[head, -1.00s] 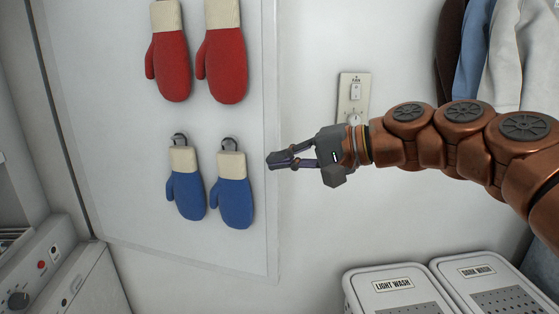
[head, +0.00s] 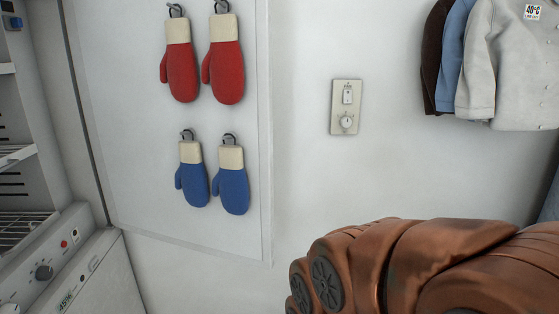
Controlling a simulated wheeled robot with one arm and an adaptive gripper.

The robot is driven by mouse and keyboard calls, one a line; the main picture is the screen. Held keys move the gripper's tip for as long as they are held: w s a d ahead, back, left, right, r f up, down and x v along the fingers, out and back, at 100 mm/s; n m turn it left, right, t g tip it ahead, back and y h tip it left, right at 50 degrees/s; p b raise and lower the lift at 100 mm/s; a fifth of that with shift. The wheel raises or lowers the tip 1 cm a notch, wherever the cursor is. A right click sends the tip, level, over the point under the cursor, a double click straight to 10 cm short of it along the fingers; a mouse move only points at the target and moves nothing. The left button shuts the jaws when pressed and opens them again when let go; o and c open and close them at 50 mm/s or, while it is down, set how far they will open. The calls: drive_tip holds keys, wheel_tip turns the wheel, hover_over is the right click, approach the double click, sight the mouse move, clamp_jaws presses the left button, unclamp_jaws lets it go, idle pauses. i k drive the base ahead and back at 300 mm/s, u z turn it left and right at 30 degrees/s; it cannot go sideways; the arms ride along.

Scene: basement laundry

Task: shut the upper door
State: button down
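A broad white panel (head: 130,150) stands open beside the cabinet (head: 25,110) at the left in the head view. It looks like the upper door, swung wide with its inner face towards me. A dark gap runs down its left side, and its free edge is at the right. Two red mittens (head: 226,75) hang on its upper hooks and two blue mittens (head: 232,185) on its lower hooks. My gripper is out of the picture; only my copper arm shows at the lower right, so whether it touches anything is hidden.
The cabinet at the left has wire racks inside. Below are a control panel with a knob (head: 44,272) and a white front (head: 110,275). A wall switch plate (head: 346,107) is right of the panel. Jackets (head: 495,65) hang at the upper right. Bare wall lies between.

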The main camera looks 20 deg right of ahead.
sight(135, 125)
drive_tip(key=z, duration=0.95)
drive_tip(key=k, duration=0.7)
drive_tip(key=u, duration=1)
drive_tip(key=i, duration=0.5)
drive_tip(key=u, duration=0.05)
